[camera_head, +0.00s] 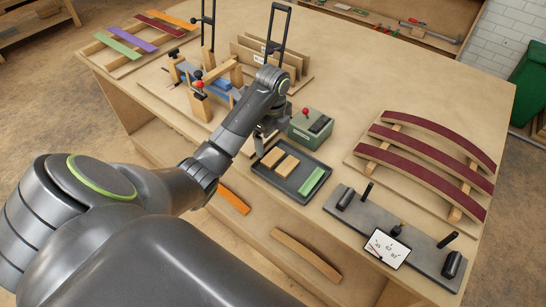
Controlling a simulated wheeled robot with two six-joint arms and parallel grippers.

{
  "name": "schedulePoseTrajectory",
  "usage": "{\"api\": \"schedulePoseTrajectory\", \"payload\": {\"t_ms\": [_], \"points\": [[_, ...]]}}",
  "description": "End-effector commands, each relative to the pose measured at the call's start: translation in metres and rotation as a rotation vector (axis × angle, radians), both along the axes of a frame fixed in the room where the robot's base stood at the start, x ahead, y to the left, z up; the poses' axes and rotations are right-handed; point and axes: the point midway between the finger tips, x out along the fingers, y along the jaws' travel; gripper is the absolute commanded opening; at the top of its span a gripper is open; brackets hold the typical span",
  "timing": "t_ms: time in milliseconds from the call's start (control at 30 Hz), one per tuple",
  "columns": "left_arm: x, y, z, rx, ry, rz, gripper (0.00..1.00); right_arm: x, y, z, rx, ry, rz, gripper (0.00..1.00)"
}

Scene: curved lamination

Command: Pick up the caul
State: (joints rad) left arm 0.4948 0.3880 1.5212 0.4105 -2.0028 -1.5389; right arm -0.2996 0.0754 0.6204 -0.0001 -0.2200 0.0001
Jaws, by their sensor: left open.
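A black tray (271,182) near the front edge of the bench holds two tan wooden blocks and one green block (312,181). The tan blocks, one on the left (273,157) and one on the right (287,165), look like cauls, but I cannot tell for sure which piece is the caul. My left gripper (262,146) is open and points down by the tray's back left corner, near the left tan block. Its fingers are small and partly hidden, and I see nothing between them. My right gripper is out of view.
A green-grey box with a red knob (310,127) stands just behind the tray. A clamping form (215,85) is at the back left, a rack of coloured strips (135,38) beyond it. Curved dark-red-topped pieces (432,160) and a gauge fixture (395,238) lie at right.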

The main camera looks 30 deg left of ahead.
Motion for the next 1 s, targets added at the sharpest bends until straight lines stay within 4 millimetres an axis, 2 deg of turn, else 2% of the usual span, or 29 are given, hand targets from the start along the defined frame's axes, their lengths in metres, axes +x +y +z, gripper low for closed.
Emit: {"api": "schedulePoseTrajectory", "payload": {"t_ms": [33,133,267,500,800,867,1000], "points": [[0.0,0.0,-0.011,-0.001,0.001,0.0,0.94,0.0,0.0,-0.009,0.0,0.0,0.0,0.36],[0.0,0.0,-0.015,0.0,0.001,0.0,0.94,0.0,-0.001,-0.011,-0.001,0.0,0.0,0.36],[-0.002,-0.002,-0.024,-0.003,0.003,0.0,0.94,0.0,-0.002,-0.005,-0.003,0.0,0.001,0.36],[-0.004,-0.004,-0.06,-0.001,0.004,0.001,0.94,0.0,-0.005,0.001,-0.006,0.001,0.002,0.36],[-0.004,-0.003,-0.066,0.0,0.001,-0.001,0.94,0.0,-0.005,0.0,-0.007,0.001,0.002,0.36],[-0.004,-0.003,-0.066,0.0,0.001,-0.001,0.89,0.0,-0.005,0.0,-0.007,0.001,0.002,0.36],[-0.004,-0.003,-0.066,0.0,0.001,-0.001,0.71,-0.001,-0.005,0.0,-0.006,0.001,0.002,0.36]]}}
